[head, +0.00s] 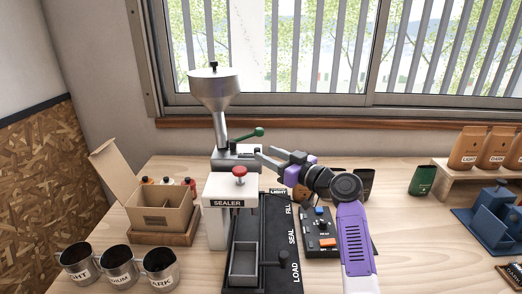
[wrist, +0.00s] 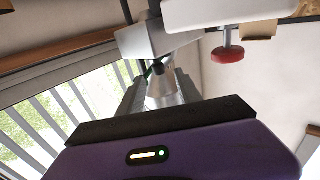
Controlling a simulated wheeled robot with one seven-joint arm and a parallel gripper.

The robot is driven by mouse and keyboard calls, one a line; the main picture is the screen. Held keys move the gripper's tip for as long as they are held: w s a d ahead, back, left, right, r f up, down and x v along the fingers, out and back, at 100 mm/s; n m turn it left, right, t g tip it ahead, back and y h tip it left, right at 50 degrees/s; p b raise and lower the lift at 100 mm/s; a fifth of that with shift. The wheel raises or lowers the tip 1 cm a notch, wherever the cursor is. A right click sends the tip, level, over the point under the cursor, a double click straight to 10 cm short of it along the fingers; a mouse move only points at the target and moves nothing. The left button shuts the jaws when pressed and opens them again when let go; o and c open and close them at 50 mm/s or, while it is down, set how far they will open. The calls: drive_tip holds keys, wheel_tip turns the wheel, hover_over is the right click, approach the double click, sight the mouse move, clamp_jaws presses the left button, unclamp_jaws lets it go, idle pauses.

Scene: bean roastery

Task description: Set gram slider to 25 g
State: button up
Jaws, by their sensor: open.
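A silver hopper (head: 215,88) stands on a grey dosing unit (head: 228,158) at the back of the table, with a green-knobbed lever (head: 246,134) on it. A small dark label strip shows on the unit's front right; I cannot make out a gram slider or its setting. My gripper (head: 264,153) is open and empty at the right end of the unit, its fingers pointing left. In the wrist view, my gripper (wrist: 158,88) has its fingers apart, with the grey unit (wrist: 145,40) beyond them. I cannot tell whether a finger touches the unit.
The white sealer (head: 222,188) with a red knob (head: 239,171) stands just in front of the unit. A black track (head: 260,225) and a button panel (head: 317,222) lie nearby. An open carton (head: 160,212) and metal cups (head: 118,266) are left; a blue stand (head: 490,215) is right.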

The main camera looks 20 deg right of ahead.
drive_tip(key=shift+x, duration=1.55)
clamp_jaws()
